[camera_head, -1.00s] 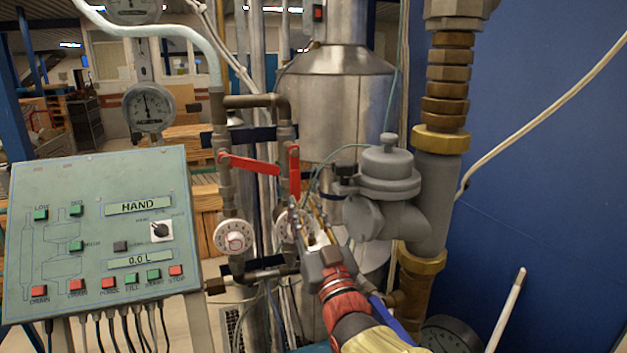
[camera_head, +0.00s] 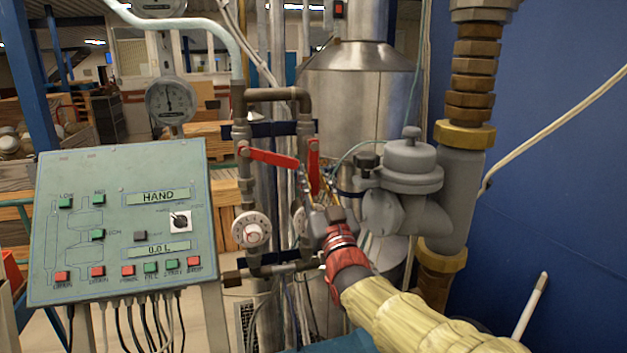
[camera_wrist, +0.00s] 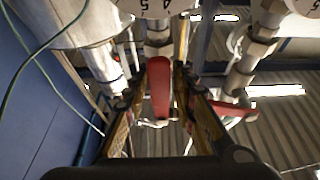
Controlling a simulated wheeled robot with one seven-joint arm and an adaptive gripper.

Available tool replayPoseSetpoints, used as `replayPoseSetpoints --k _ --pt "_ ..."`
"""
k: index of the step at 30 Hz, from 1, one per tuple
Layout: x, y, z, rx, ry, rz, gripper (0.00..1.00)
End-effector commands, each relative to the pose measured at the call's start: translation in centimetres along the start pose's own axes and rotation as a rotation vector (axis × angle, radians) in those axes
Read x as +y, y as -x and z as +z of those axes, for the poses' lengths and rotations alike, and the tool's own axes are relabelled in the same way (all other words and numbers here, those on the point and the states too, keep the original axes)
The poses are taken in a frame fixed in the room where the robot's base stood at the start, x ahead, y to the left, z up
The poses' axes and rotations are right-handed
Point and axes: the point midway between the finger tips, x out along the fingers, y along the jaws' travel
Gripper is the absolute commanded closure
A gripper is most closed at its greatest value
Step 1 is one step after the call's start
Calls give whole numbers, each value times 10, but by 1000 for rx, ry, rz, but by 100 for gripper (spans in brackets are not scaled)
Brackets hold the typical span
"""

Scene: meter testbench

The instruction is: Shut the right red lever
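The right red lever (camera_head: 313,163) stands upright on the right-hand pipe; in the wrist view it is the red bar (camera_wrist: 159,88) between the two fingers. The left red lever (camera_head: 270,157) lies nearly level, slanting slightly down to the right; it also shows in the wrist view (camera_wrist: 232,111). My gripper (camera_head: 316,182) is at the lower part of the right lever. In the wrist view my gripper (camera_wrist: 159,76) is open, one finger on each side of that lever, with visible gaps. Its fingers partly hide the lever's lower end in the head view.
A control panel (camera_head: 120,220) stands at the left. A white dial (camera_head: 251,230) sits on the left pipe; a second is mostly hidden behind my gripper. A grey valve body (camera_head: 408,170) and thick pipe (camera_head: 455,200) stand close on the right, before a blue wall (camera_head: 560,150).

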Motion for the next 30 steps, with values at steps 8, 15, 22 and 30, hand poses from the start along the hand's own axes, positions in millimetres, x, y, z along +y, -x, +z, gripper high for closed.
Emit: replayPoseSetpoints --k 8,15,22,30 --pt "0 0 0 0 0 0 91" --pt "0 0 0 0 0 0 100" --pt "0 0 0 -1 0 0 100" --pt "1 0 1 0 3 -1 100"
